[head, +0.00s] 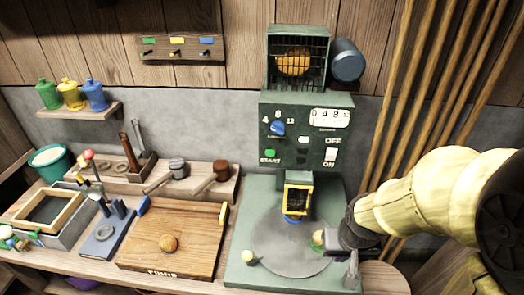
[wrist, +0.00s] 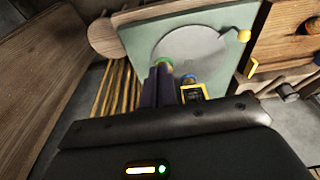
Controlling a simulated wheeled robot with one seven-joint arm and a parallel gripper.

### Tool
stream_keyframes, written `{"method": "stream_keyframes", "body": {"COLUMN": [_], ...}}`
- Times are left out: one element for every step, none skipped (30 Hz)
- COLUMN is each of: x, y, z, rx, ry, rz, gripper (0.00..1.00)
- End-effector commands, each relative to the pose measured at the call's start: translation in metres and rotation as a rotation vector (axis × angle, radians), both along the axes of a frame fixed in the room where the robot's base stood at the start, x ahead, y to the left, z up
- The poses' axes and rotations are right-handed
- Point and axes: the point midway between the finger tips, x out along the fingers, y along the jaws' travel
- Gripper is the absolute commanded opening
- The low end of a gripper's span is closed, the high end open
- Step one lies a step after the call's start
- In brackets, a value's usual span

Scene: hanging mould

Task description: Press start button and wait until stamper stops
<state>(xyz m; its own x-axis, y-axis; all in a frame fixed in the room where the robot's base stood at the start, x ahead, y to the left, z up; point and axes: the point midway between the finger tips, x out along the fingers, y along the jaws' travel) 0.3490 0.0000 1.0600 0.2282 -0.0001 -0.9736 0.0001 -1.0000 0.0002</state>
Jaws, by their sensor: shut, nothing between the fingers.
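The green start button (head: 270,153) is on the left of the machine's green front panel, above the word START. The stamper (head: 295,200), a yellow-framed block with a blue lower end, is above the round grey plate (head: 270,250). It also shows in the wrist view (wrist: 192,93). My gripper (head: 322,240) is low over the right side of the plate, below and to the right of the button and apart from it. In the wrist view its dark fingers (wrist: 162,70) are together and empty. A small green and orange piece shows at their tips; I cannot tell what it is.
A blue dial (head: 278,128), a counter display (head: 330,118) and an ON/OFF switch (head: 331,155) share the panel. A wooden board (head: 190,255) lies left of the machine. Wooden poles (head: 410,90) stand at the right. The space before the panel looks clear.

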Motion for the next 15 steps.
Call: {"method": "stream_keyframes", "body": {"x": [0.0, 0.0, 0.0, 0.0, 0.0, 0.0, 0.0, 0.0, 0.002, 0.003, 0.006, 0.01, 0.014, 0.019, 0.026], "y": [0.0, 0.0, 0.0, 0.0, 0.0, 0.0, 0.0, 0.0, 0.0, 0.001, 0.001, 0.003, 0.004, 0.007, 0.009], "z": [0.0, 0.0, 0.0, 0.0, 0.0, 0.0, 0.0, 0.0, 0.0, 0.0, 0.0, 0.0, 0.0, -0.001, -0.002], "rx": [0.0, 0.0, 0.0, 0.0, 0.0, 0.0, 0.0, 0.0, 0.001, 0.002, 0.003, 0.006, 0.01, 0.014, 0.023], "ry": [0.0, 0.0, 0.0, 0.0, 0.0, 0.0, 0.0, 0.0, -0.002, -0.004, -0.007, -0.011, -0.017, -0.022, -0.032], "rz": [0.0, 0.0, 0.0, 0.0, 0.0, 0.0, 0.0, -0.001, -0.004, -0.007, -0.011, -0.019, -0.028, -0.036, -0.052], "gripper": [0.0, 0.0, 0.0, 0.0, 0.0, 0.0, 0.0, 0.0, 0.0, 0.0, 0.0, 0.0, 0.0, 0.0, 0.0]}}
